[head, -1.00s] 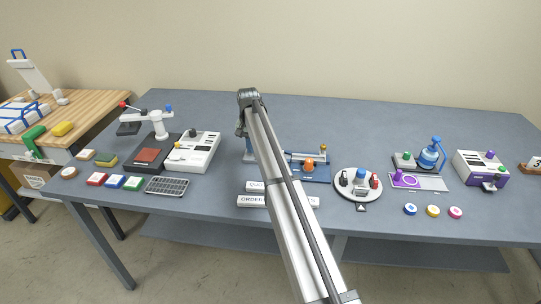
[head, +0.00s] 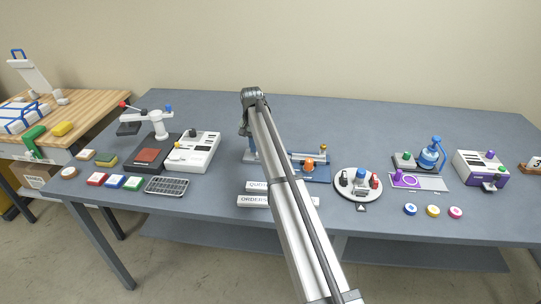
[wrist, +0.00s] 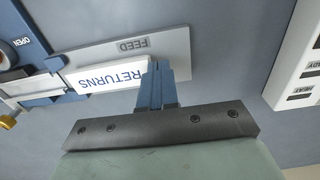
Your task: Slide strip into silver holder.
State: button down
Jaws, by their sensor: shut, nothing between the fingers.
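A white strip marked RETURNS (wrist: 112,76) lies along a silver-grey plate marked FEED (wrist: 170,42) in the wrist view. Its left end is at a blue and silver fixture (wrist: 48,88). My gripper (wrist: 155,68) is shut, with its blue fingers at the strip's right end; they overlap it in view, and I cannot tell if they touch. In the head view my gripper (head: 249,155) is low over the table beside the blue fixture (head: 318,172), partly behind my arm. Two white label pieces, one marked ORDERS (head: 252,201), lie at the front. I cannot tell which piece is the silver holder.
A white machine (head: 197,152) stands left of my gripper and shows at the right in the wrist view (wrist: 303,60). A round tray (head: 345,190) with bottles stands right of the fixture. The table (head: 330,118) behind is clear.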

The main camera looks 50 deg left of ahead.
jog(key=shift+w+d, duration=0.45)
jog(key=shift+d, duration=0.05)
jog(key=shift+w+d, duration=0.1)
jog(key=shift+w, duration=0.05)
jog(key=shift+w+d, duration=0.75)
jog(key=shift+w, duration=0.05)
jog(key=shift+w+d, duration=0.1)
jog(key=shift+d, duration=0.05)
dwell(0.5)
jog(key=shift+w+d, duration=0.75)
jog(key=shift+w+d, duration=0.1)
jog(key=shift+w, duration=0.05)
jog(key=shift+w+d, duration=0.7)
jog(key=shift+d, duration=0.1)
jog(key=shift+w+d, duration=0.1)
jog(key=shift+w, duration=0.05)
dwell(0.5)
jog(key=shift+w+d, duration=0.75)
